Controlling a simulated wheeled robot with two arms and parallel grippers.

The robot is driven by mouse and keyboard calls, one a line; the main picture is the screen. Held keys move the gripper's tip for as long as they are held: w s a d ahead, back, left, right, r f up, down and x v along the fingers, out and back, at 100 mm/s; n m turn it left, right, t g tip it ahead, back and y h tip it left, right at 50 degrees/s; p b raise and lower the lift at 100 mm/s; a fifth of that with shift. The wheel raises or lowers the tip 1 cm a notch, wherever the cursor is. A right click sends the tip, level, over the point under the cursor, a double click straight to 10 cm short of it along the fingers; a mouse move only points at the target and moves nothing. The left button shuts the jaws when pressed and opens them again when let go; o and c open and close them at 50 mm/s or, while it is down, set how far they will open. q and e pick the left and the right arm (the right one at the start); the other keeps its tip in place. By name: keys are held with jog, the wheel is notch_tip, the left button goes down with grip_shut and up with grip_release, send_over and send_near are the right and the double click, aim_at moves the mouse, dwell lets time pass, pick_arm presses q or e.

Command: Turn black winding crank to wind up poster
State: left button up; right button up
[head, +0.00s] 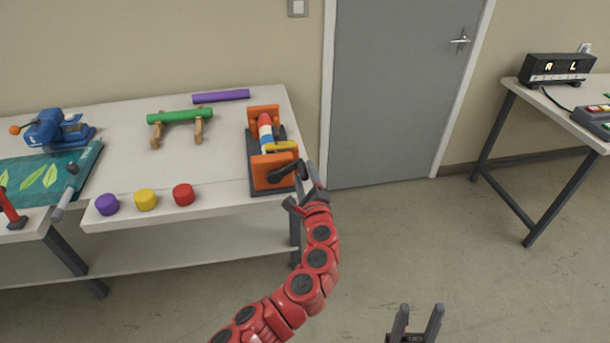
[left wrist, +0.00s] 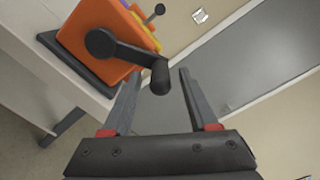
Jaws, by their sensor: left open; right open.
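The black winding crank (head: 284,174) sticks out of the front of an orange winder (head: 268,169) at the right end of the table. In the left wrist view the crank (left wrist: 128,54) ends in a rounded black knob (left wrist: 159,76), which shows between the finger lines. My left gripper (head: 308,184) is open beside the crank knob; I cannot tell whether a finger touches it. A rolled piece with red, white, blue and yellow parts (head: 265,130) lies along the winder. My right gripper (head: 417,318) is open and empty over the floor at the bottom.
Purple, yellow and red round pieces (head: 146,199) line the table's front edge. A green roll (head: 180,116) rests on wooden stands, with a purple roll (head: 221,96) behind. A blue device (head: 55,130) is at left. The floor before the grey door (head: 395,90) is clear.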

pick_arm(q)
jog(key=b+v, duration=0.2)
jog(key=v, duration=1.5)
jog(key=shift+b, duration=0.3)
jog(key=shift+w, duration=0.1)
